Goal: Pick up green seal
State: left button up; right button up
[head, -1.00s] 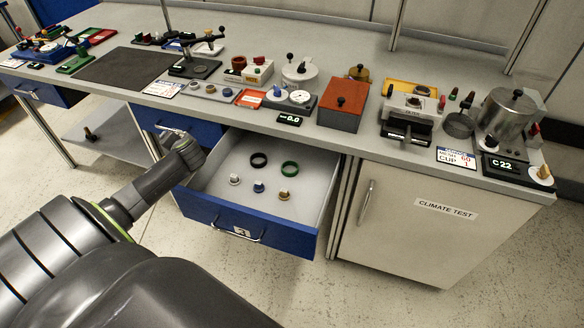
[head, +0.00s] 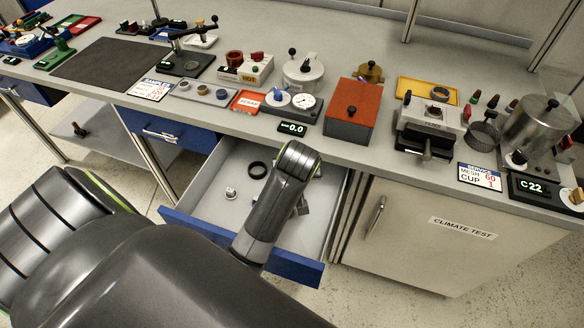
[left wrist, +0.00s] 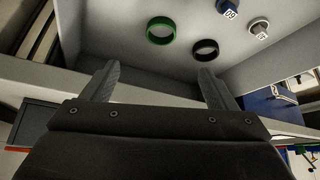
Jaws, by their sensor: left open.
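The green seal (left wrist: 160,30) is a ring lying on the floor of the open drawer (head: 212,205), in the left wrist view. In the head view my left arm crosses over the drawer and hides the green seal. My right gripper is in neither view.
Small numbered pieces, one blue (left wrist: 228,9) and one grey (left wrist: 260,27), lie in the drawer close to the seals. The drawer walls and the bench edge above it bound the space. A crowded bench top (head: 215,115) stands behind, with an orange box (head: 351,108).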

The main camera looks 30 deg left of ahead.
pick_arm(q)
jog(key=x, duration=1)
jog(key=shift+f, duration=0.15)
jog(key=shift+w+a+f, duration=0.1)
jog(key=shift+f, duration=0.2)
jog(key=shift+w+a+f, duration=0.25)
jog(key=shift+w+f, duration=0.05)
jog(key=shift+f, duration=0.15)
jog(key=x, duration=0.4)
jog(key=shift+w+a+f+b, duration=0.1)
jog(key=shift+w+a+b, duration=0.1)
jog(key=shift+b, duration=0.1)
jog(key=shift+f, duration=0.1)
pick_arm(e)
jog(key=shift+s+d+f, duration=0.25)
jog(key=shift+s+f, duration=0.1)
